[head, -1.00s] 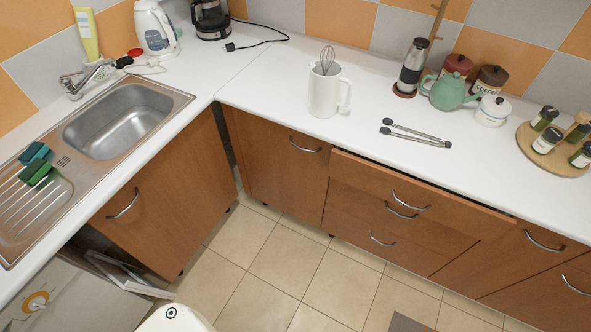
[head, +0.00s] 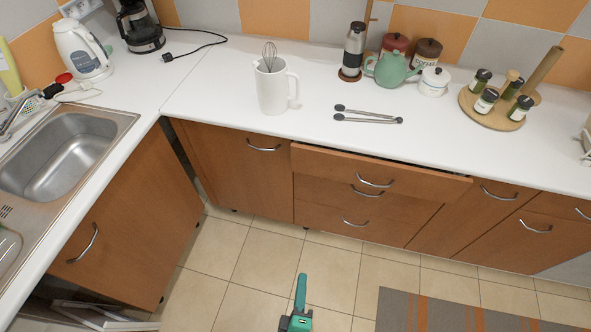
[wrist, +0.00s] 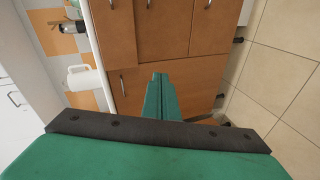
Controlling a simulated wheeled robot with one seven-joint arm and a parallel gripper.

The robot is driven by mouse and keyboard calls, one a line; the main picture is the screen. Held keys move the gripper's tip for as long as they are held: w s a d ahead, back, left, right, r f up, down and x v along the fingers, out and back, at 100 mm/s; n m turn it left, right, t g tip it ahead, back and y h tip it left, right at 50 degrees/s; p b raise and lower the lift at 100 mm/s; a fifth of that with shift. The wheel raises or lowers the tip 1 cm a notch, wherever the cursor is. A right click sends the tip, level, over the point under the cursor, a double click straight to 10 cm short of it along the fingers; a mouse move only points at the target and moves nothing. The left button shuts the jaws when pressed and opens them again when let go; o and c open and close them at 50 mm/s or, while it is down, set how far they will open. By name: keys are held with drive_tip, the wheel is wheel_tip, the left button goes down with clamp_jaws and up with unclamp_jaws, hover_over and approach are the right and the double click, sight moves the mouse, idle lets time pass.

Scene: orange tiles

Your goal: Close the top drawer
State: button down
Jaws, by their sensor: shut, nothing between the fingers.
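The top drawer (head: 340,165) is a brown wooden front with a curved metal handle, just under the white counter. It stands slightly pulled out, with a dark gap along its top edge at the right. Two lower drawers (head: 330,218) under it look shut. My gripper (head: 301,278) is low in front of the cabinets, over the tiled floor, well apart from the drawer. In the wrist view its green fingers (wrist: 158,78) are together and empty, pointing toward the cabinet fronts. The top drawer front (wrist: 113,35) shows at the top there, turned sideways.
A white mug with a whisk (head: 272,92), tongs (head: 368,117), a green teapot (head: 391,70) and a spice tray (head: 494,117) stand on the counter. A cabinet door (head: 135,225) is at the left below the sink. The floor before the drawers is clear, with a striped rug (head: 450,312) at the right.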

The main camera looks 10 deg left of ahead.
drive_tip(key=w+a+f+n, duration=0.2)
drive_tip(key=w+n, duration=0.4)
drive_tip(key=w, duration=0.1)
drive_tip(key=n+t+h, duration=0.2)
drive_tip(key=n+t, duration=0.2)
drive_tip(key=n, duration=0.9)
approach(300, 161)
drive_tip(key=w, duration=0.6)
drive_tip(key=shift+w+f, duration=0.2)
drive_tip(key=shift+f, duration=0.05)
drive_tip(key=w, duration=0.4)
drive_tip(key=shift+w, duration=0.3)
drive_tip(key=shift+w+r, duration=0.2)
drive_tip(key=shift+w, duration=0.1)
